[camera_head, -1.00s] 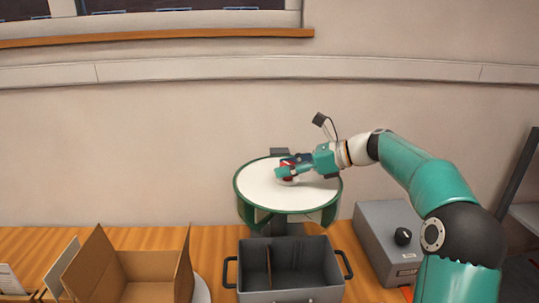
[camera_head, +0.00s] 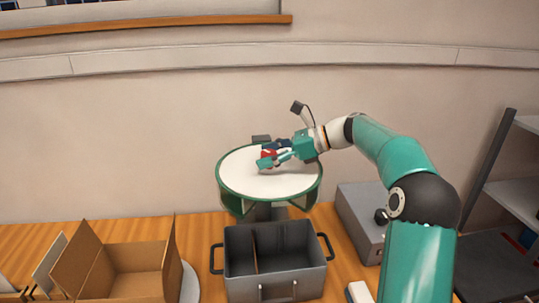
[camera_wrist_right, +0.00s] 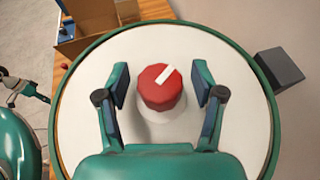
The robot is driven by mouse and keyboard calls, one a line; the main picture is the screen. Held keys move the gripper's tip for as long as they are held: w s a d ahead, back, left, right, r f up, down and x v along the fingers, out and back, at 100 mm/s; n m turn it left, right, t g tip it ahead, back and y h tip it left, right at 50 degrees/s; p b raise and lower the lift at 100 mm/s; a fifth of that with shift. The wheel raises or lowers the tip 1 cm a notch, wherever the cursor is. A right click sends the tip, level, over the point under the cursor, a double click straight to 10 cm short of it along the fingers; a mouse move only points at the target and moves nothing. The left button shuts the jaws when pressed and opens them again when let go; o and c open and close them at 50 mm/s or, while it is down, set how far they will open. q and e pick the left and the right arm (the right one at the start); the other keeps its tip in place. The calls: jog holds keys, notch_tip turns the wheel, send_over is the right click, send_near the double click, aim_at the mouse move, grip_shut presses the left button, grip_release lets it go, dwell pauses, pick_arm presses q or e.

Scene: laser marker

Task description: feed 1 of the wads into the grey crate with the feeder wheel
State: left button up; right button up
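The feeder wheel has a white round top with a green rim (camera_head: 230,184) and stands behind the grey crate. A red knob (camera_wrist_right: 160,88) with a white mark sits at its middle; it also shows in the head view (camera_head: 268,155). My right gripper (camera_wrist_right: 160,84) is over the wheel, one finger on each side of the knob, with gaps on both sides. It is open. The grey crate (camera_head: 275,283) stands in front of the wheel, with a divider inside; I see no wad in it. I cannot make out any wads. My left gripper is not clearly identifiable.
An open cardboard box (camera_head: 128,255) stands left of the crate. A grey box with a black knob (camera_head: 360,218) is right of the wheel, behind my right arm. Grey shelves (camera_head: 515,200) stand at the far right. A dark block (camera_wrist_right: 280,68) sits beside the wheel's rim.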

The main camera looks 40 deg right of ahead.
jog(key=shift+s, duration=0.1)
notch_tip(320, 180, up, 4)
send_over(311, 170)
jog(key=shift+r, duration=0.2)
jog(key=shift+s+r, duration=0.1)
jog(key=shift+s, duration=0.05)
dwell(0.5)
